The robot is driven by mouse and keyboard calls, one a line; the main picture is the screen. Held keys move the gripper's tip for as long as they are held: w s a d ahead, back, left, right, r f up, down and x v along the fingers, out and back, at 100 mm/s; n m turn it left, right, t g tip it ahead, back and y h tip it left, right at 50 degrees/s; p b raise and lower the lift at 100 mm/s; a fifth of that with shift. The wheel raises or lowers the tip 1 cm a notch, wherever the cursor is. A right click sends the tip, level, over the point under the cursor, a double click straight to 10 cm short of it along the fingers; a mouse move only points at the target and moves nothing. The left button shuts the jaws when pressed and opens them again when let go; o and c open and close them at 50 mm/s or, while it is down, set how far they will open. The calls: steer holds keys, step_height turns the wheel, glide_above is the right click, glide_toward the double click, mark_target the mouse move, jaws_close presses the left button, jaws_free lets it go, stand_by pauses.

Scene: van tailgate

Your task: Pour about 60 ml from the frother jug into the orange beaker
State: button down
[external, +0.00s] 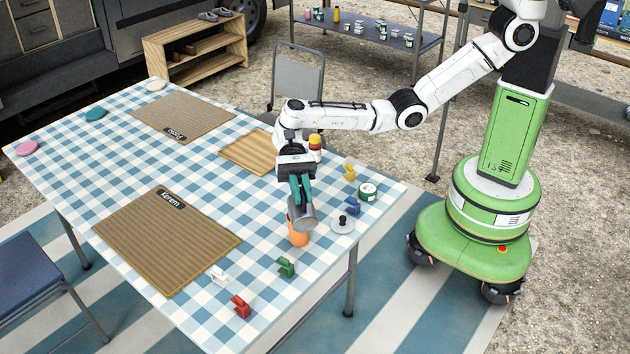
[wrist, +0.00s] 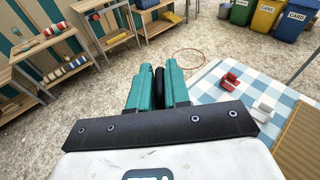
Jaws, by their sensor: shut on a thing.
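The frother jug (external: 303,217) is a grey metal jug, tilted over the orange beaker (external: 297,238). My gripper (external: 301,192) is shut on the jug, with its teal fingers just above it. In the wrist view, the teal fingers (wrist: 159,88) close on a black part between them, likely the jug's handle; the jug body is hidden there. The orange beaker stands upright on the checked table, its mouth partly covered by the jug. I cannot see any liquid stream or the level in the beaker.
A silver lid with a black knob (external: 343,224) lies right of the beaker. Green (external: 286,267), red (external: 241,306) and white (external: 219,275) pieces are in front. The woven mat (external: 165,240) lies left.

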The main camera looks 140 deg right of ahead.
steer(key=shift+s+d+r, duration=0.1)
steer(key=shift+d+r, duration=0.05)
steer(key=shift+d, duration=0.1)
